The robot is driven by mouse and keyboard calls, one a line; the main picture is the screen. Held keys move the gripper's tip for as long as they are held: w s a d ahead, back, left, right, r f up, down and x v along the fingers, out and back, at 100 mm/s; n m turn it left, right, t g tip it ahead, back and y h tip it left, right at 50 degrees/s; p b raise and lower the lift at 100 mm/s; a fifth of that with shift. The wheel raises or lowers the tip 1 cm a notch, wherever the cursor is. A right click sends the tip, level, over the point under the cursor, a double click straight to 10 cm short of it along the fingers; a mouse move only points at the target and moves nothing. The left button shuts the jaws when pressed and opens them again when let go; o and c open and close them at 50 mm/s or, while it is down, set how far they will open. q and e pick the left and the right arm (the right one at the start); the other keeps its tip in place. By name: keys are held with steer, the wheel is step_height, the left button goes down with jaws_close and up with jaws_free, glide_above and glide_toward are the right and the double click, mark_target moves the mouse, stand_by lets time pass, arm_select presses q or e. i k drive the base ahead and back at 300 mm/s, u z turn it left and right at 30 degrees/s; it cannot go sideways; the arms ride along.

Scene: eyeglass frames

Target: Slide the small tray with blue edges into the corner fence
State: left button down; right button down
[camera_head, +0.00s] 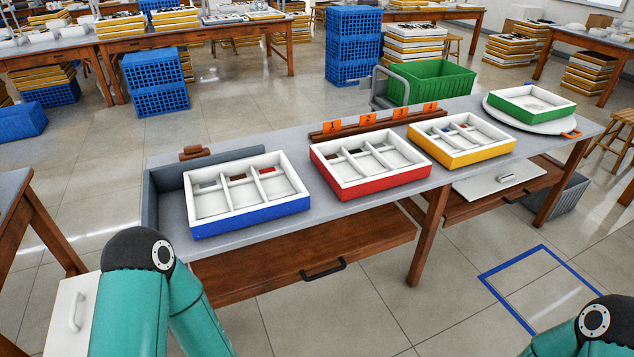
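The tray with blue edges (250,220) sits on the left part of the grey table. It has white compartments, with a few small dark and red pieces in its rear ones. The corner fence (163,203) is a grey low wall at the table's left end, running along the left edge and the back. The tray stands close to it, with a strip of table showing between the tray and the left wall; whether it touches the back wall I cannot tell. Only teal links of my arms show at the bottom left and bottom right. Both grippers are out of view.
A red-edged tray (372,187), a yellow-edged tray (468,155) and a green-edged tray (530,118) on a round plate (497,115) stand further right. Orange number cards (366,120) stand behind the red one. A drawer (320,250) is under the table.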

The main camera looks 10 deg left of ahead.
mark_target(244, 191)
steer(key=u, duration=0.15)
steer(key=i, duration=0.85)
